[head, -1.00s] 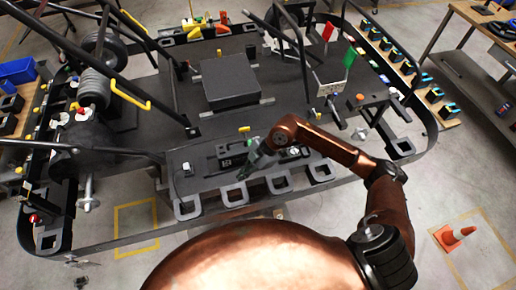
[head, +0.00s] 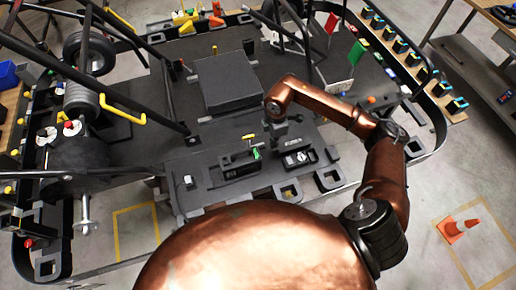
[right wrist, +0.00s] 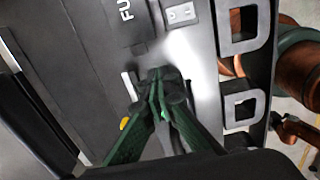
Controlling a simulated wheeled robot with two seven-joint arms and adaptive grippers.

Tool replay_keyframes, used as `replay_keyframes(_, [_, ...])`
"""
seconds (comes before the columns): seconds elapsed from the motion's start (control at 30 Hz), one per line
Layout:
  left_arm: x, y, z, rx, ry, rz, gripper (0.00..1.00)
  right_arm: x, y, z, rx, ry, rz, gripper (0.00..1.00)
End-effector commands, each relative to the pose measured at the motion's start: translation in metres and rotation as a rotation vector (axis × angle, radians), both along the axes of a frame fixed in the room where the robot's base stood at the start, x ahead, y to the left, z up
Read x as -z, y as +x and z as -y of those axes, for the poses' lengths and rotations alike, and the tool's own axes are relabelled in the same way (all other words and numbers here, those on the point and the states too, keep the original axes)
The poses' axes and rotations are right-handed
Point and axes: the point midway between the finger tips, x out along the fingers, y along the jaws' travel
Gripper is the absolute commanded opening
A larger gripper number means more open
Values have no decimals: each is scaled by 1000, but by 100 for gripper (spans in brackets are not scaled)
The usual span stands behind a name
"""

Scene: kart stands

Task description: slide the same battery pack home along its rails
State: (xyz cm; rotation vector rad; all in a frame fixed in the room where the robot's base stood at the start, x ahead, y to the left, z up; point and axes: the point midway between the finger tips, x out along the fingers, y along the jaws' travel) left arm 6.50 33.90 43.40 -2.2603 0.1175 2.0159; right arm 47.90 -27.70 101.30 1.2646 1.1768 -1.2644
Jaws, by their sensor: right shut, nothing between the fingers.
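A large dark grey square box, which looks like the battery pack (head: 228,84), lies flat on the kart's deck in the head view. Short light rail pieces (head: 206,118) show beside its near edge. I cannot tell how far it sits along them. My right gripper (head: 268,141) is nearer to me than the box, above the front panel and apart from the box. In the right wrist view the green fingers (right wrist: 160,82) are shut with nothing between them, over a grey panel surface. The box is not clearly seen there. My left gripper is not in view.
A fuse box (head: 297,158) and a black module (head: 236,167) sit on the front panel, with a yellow T-handle (head: 249,136) close to my right gripper. Black roll-bar tubes (head: 155,95) rise left of the box. An orange cone (head: 460,229) stands on the floor at right.

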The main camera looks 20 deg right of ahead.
Motion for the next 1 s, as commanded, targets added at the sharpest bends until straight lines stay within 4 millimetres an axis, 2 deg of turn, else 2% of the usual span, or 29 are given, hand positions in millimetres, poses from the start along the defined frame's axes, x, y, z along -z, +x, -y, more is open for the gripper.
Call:
replay_keyframes(0.13, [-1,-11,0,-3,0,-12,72,7,2,-3,-6,-4,-3,0])
replay_keyframes(0.27, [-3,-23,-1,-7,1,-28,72,24,4,-8,-16,-3,-6,0])
replay_keyframes(0.43, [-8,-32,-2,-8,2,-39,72,59,5,-11,-20,-2,-6,0])
replay_keyframes(0.63, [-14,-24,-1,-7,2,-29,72,99,5,-10,-19,-3,-4,0])
replay_keyframes(0.8, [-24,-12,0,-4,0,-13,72,98,7,-35,-22,0,-1,0])
replay_keyframes(1.0, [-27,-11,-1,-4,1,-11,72,99,7,-46,-18,-3,-1,0])
